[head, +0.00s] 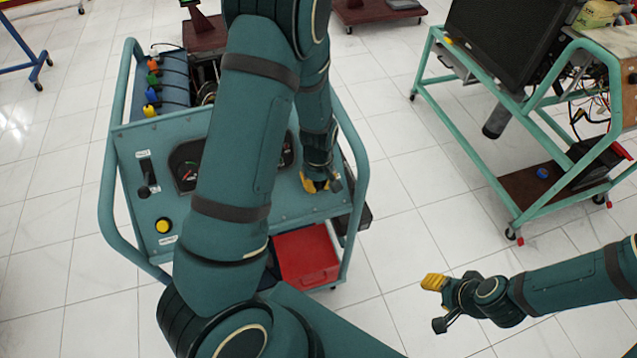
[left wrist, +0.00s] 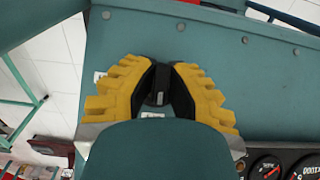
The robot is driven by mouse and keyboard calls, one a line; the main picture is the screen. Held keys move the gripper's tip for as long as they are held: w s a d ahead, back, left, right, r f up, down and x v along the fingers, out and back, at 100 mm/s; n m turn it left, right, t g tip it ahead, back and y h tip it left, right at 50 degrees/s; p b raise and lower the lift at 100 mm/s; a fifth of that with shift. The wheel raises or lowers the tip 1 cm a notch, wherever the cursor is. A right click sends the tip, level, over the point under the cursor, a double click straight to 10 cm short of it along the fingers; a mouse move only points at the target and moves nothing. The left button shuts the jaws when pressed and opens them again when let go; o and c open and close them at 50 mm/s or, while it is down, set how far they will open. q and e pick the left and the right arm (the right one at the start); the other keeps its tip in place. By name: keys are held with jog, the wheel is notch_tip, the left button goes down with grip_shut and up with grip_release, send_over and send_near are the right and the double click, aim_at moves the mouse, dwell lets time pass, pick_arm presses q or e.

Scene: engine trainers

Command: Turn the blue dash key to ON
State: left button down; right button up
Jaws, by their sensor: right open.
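My left gripper (head: 315,183) is at the right part of the front panel of the teal engine trainer (head: 133,206). In the left wrist view its yellow-padded fingers (left wrist: 160,82) close in on both sides of a small dark upright piece (left wrist: 158,88) on the teal panel. This appears to be the dash key; it looks nearly black and no blue shows. Its turn position cannot be read. In the head view the key is hidden by the gripper and arm. My right gripper (head: 437,303) is open and empty over the floor, right of the trainer.
The panel also has gauges (head: 187,166), a black lever (head: 146,178) and a yellow button (head: 163,225). A red bin (head: 306,256) sits low on the trainer. Another green-framed trainer (head: 470,150) stands at the right, with free floor between.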

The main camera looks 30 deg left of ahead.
dwell(0.3)
pick_arm(q)
jog(key=shift+r+m+g+y+p, duration=0.1)
jog(key=shift+m+g+y+p, duration=0.3)
jog(key=shift+m+p, duration=0.35)
jog(key=shift+m+g+y+p, duration=0.4)
jog(key=shift+m+p, duration=0.05)
jog(key=shift+p, duration=0.1)
jog(key=shift+s+m+g+y+p, duration=0.1)
jog(key=shift+m+g+y+p, duration=0.25)
jog(key=shift+m+y, duration=0.5)
jog(key=shift+m+g+y, duration=0.45)
jog(key=shift+m+y, duration=0.3)
jog(key=shift+m, duration=0.5)
jog(key=c, duration=1)
grip_release()
jog(key=shift+a, duration=0.1)
